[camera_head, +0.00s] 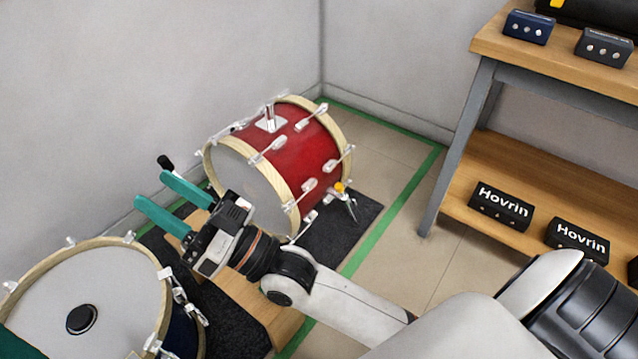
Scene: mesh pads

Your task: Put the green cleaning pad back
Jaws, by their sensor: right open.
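I cannot make out a green cleaning pad for certain in the head view. A dark green patch (18,343) shows at the bottom left corner, cut off by the picture edge, and I cannot tell what it is. My right gripper (152,188) reaches in from the right, with its two teal fingers spread apart and nothing between them. It is above the gap between the red drum (305,150) and the white-headed drum (95,285). My left gripper is not in view.
Dark mats (365,207) lie under the drums, with a wooden piece (275,318) below my right arm. Green tape (395,205) marks the floor. A wooden shelf unit (565,65) with small boxes stands at right. Clear floor lies between mat and shelf.

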